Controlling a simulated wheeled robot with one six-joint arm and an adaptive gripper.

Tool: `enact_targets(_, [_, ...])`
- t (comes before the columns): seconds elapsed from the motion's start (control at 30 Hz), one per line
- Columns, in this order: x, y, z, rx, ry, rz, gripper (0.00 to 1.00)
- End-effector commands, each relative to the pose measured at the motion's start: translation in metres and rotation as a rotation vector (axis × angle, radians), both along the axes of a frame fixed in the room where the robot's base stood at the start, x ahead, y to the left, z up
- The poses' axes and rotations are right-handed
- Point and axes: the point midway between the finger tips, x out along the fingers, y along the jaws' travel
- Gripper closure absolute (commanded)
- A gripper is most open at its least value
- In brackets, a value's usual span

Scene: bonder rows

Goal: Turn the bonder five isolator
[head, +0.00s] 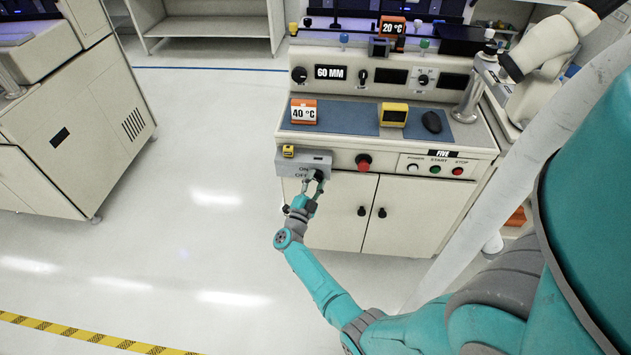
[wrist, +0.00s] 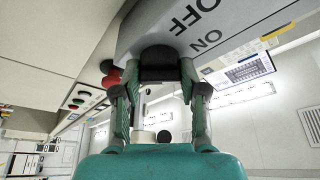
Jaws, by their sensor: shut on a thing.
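The isolator (head: 290,163) is a grey box on the front left of the bonder marked FIVE (head: 445,154), with ON and OFF lettering. Its black rotary knob (head: 319,175) is at the box's right side, partly hidden by the fingers. My gripper (head: 317,184) is shut on the knob. In the wrist view, my gripper (wrist: 160,80) has one finger on each side of the black knob (wrist: 158,66), under the grey isolator box (wrist: 205,30) with OFF and ON printed on it. Which mark the knob points at cannot be told.
A red stop button (head: 363,161) sits just right of the isolator; POWER, START and STOP buttons (head: 435,168) are farther right. Cabinet doors (head: 375,215) lie below. Open floor (head: 190,200) spreads left, towards another machine (head: 70,125).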

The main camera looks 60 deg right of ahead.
Motion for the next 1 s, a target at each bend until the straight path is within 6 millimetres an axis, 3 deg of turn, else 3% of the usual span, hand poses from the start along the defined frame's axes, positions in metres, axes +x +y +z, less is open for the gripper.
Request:
enact_targets(0.17, [0.0,0.0,-0.001,0.001,0.0,0.0,0.93])
enact_targets(0.2, [0.0,0.0,-0.001,0.001,0.0,0.0,0.55])
enact_targets(0.3, [0.0,0.0,-0.001,0.001,0.0,0.0,0.32])
enact_targets(0.67, [0.0,0.002,-0.001,0.001,0.001,0.0,0.32])
enact_targets(0.87, [-0.002,0.025,-0.007,0.0,0.002,0.003,0.32])
enact_targets(1.0, [-0.005,0.053,-0.015,0.0,0.002,0.005,0.32])
